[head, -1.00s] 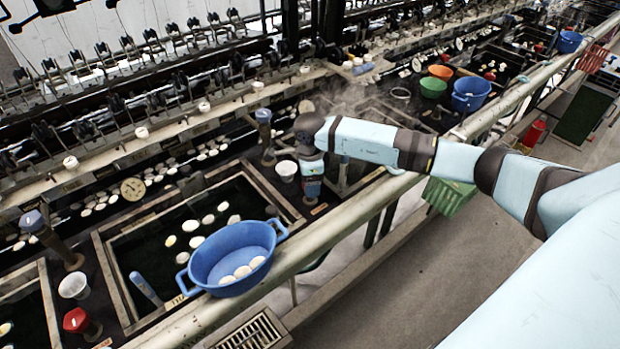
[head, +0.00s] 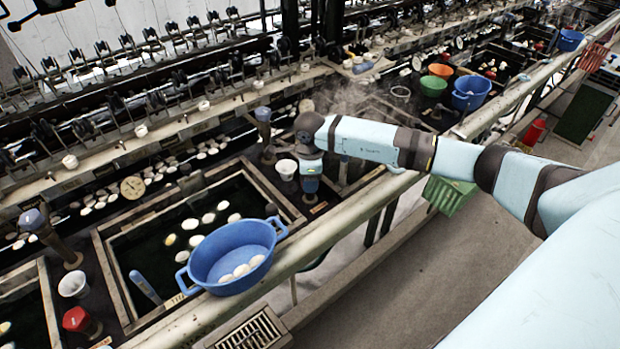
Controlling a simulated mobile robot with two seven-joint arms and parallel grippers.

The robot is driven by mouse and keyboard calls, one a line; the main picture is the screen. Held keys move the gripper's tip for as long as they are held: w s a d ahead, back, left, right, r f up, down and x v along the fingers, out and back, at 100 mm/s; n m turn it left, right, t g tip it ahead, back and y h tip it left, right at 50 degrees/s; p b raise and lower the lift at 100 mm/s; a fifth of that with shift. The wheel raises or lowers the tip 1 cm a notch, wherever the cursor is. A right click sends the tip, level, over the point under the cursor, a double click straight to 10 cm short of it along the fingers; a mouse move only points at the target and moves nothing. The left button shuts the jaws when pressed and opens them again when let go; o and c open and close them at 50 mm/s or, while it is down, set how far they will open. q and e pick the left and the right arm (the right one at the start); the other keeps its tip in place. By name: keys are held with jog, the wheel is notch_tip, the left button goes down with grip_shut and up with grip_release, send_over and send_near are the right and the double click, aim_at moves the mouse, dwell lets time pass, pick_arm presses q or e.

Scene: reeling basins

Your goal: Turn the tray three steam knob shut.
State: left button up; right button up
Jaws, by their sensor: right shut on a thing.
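My right gripper (head: 310,192) points straight down at the narrow deck between two sunken basins, beside a white cup (head: 286,169). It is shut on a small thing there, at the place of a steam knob. The knob itself is almost wholly hidden by the gripper, so its angle cannot be told. The basin just right of the gripper (head: 372,173) has steam rising over its far side. A red knob (head: 76,319) of another basin stands at the lower left, free of any gripper. My left gripper is out of view.
A blue bowl (head: 232,251) with white cocoons sits on the front rail (head: 330,240), left of my arm. A blue-topped post (head: 263,115) stands behind the gripper. Green (head: 433,86) and blue (head: 470,92) tubs stand farther right.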

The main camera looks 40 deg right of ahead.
jog(key=m, duration=0.4)
jog(key=shift+b, duration=0.35)
jog(key=shift+m, duration=1.8)
jog(key=o, duration=0.9)
notch_tip(320, 180, up, 14)
jog(key=shift+f+b, duration=0.1)
jog(key=shift+b, duration=0.55)
